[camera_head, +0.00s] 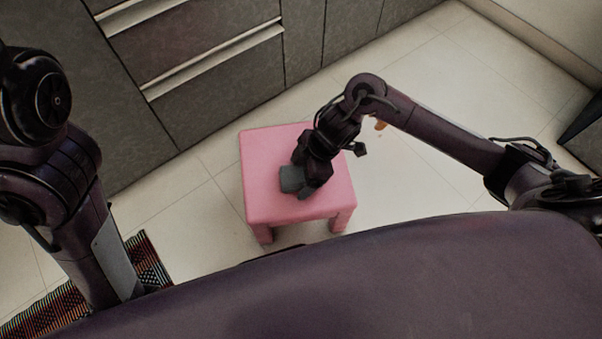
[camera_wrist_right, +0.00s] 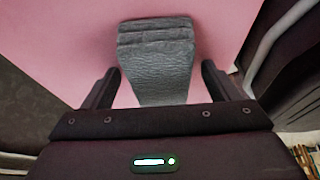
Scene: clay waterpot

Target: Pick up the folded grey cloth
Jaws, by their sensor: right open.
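The folded grey cloth (camera_head: 291,179) lies on the pink stool (camera_head: 262,150) in the head view. In the right wrist view the cloth (camera_wrist_right: 157,62) shows as a grey, layered block against the pink top. My right gripper (camera_head: 303,190) is over the stool at the cloth, partly covering it in the head view. In the wrist view its two fingers (camera_wrist_right: 160,80) are apart, one on each side of the cloth's near part, with pink showing between each finger and the cloth. My left arm is at the left of the head view, but its gripper is not visible.
Grey cabinets with drawers (camera_head: 215,80) stand behind the stool. Pale tiled floor (camera_head: 430,80) is open to the right. A striped woven mat (camera_head: 150,262) lies at the lower left. A small orange thing (camera_head: 381,125) shows beside my right arm.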

